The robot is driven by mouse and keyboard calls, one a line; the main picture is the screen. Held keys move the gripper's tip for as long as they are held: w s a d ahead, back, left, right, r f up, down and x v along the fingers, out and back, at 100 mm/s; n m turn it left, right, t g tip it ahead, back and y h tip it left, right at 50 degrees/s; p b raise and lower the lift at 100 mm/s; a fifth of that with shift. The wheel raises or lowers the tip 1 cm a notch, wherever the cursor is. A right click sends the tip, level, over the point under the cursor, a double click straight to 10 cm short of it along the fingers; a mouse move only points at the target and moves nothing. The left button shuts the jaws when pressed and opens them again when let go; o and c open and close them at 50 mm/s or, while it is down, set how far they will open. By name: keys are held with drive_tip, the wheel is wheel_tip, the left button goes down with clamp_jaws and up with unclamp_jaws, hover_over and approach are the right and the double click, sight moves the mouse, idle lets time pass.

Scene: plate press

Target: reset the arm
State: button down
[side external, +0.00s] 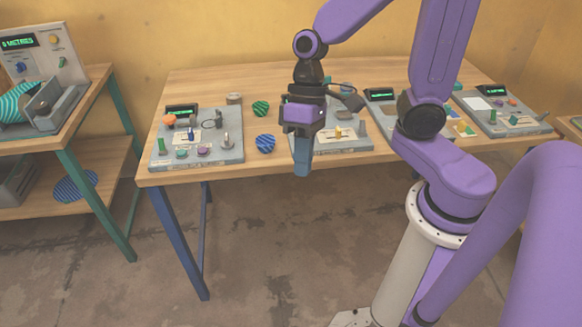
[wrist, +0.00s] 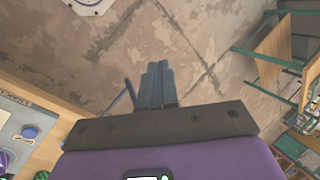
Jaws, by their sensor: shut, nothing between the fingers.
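My gripper (side external: 302,165) hangs pointing down in front of the wooden table's (side external: 275,167) front edge in the side external view. Its blue-grey fingers are together with nothing between them. In the wrist view the shut fingers of my gripper (wrist: 157,84) show against the bare concrete floor. My purple arm reaches up and over from its white base at the right. Behind the gripper, a grey panel (side external: 355,146) with small controls lies on the table, partly hidden by the gripper.
A grey panel (side external: 197,152) with knobs and a display lies at the table's left. A green ball (side external: 260,108) and a blue striped ball (side external: 265,143) sit beside it. More panels (side external: 503,115) lie to the right. A side bench (side external: 95,97) stands at far left. The floor before the table is clear.

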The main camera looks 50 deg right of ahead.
drive_tip(key=s+d+r+n+t+h, duration=0.1)
drive_tip(key=s+d+n+t+h, duration=0.1)
drive_tip(key=s+d+n, duration=0.5)
drive_tip(key=shift+s+r+n+t+h, duration=0.3)
drive_tip(key=shift+s+n+h, duration=0.6)
drive_tip(key=shift+s+n, duration=0.45)
